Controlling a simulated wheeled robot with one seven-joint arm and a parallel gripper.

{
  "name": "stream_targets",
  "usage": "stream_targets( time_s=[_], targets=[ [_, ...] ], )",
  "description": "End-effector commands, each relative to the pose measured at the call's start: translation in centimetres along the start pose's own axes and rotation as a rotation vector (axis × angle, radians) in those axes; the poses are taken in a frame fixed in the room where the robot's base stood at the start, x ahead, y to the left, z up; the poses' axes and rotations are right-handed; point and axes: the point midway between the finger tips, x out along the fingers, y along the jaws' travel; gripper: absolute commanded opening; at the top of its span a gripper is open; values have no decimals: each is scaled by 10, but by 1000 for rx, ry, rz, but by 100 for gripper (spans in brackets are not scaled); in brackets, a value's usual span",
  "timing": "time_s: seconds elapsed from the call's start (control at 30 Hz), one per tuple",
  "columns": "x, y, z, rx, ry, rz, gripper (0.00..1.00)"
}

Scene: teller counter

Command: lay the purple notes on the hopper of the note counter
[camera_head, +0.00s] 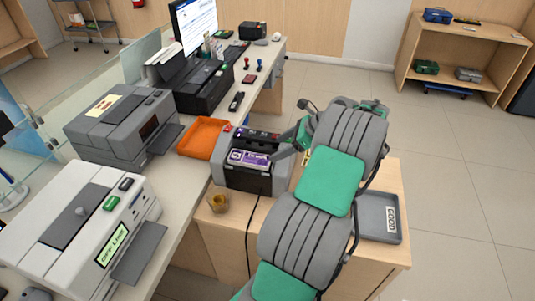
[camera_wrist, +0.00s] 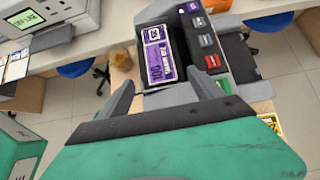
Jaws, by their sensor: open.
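The purple notes (camera_head: 248,158) lie flat on top of the grey note counter (camera_head: 228,175), on its hopper. In the wrist view the purple notes (camera_wrist: 158,55) rest inside the dark top of the note counter (camera_wrist: 232,62), beside its column of buttons. My gripper (camera_wrist: 160,90) is open and empty, its two fingers spread just short of the notes and apart from them.
An orange tray (camera_head: 203,137) lies behind the note counter, and an amber cup (camera_head: 218,203) stands in front of it. A grey labelled tray (camera_head: 380,222) sits on the wooden desk right of my arm. Printers (camera_head: 75,230) crowd the left counter. The floor at right is clear.

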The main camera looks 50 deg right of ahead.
Motion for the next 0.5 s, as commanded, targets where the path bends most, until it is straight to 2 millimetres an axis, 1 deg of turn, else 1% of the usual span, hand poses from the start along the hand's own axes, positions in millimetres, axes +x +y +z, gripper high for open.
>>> stream_targets(
  time_s=[0.03,0.13,0.27,0.33,0.37,0.43,0.47,0.5],
  targets=[
    [-11,-1,0,2,0,-2,76],
    [-23,0,0,1,0,0,76],
    [-28,1,2,-4,1,2,76],
    [-21,3,15,-56,16,9,76],
    [-16,6,27,-106,29,16,76],
    [5,21,67,-288,77,42,76],
    [17,32,88,-395,103,59,76],
    [33,53,118,-559,141,86,76]
  ],
)
